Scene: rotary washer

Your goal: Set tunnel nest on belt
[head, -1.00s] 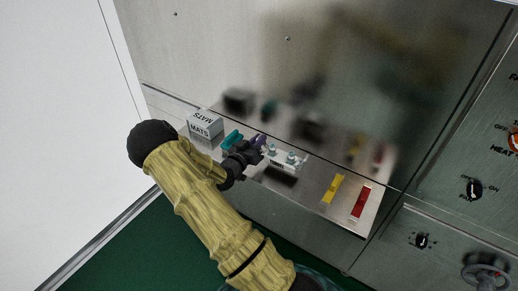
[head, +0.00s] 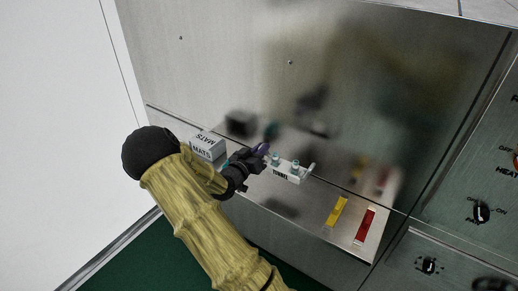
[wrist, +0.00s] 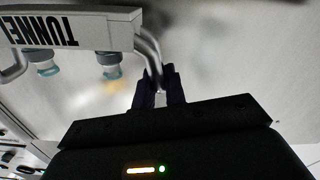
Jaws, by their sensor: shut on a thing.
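The tunnel nest (head: 292,176) is a pale holder labelled TUNNEL with two teal-and-white pieces on it. In the wrist view, its label plate (wrist: 75,28) appears upside down at the upper left, with a bent metal handle (wrist: 150,48) at its right end. My gripper (head: 261,151) is shut on that handle; its dark fingers (wrist: 160,92) close around the metal in the wrist view. The nest hangs above the steel shelf (head: 310,201), with a dark shadow apart below it. The belt cannot be made out.
A grey MATS box (head: 208,145) stands at the shelf's left end. A yellow strip (head: 337,211) and a red strip (head: 365,225) lie on the right part. A reflective steel wall (head: 380,110) rises behind. A panel with knobs (head: 481,212) is at the right.

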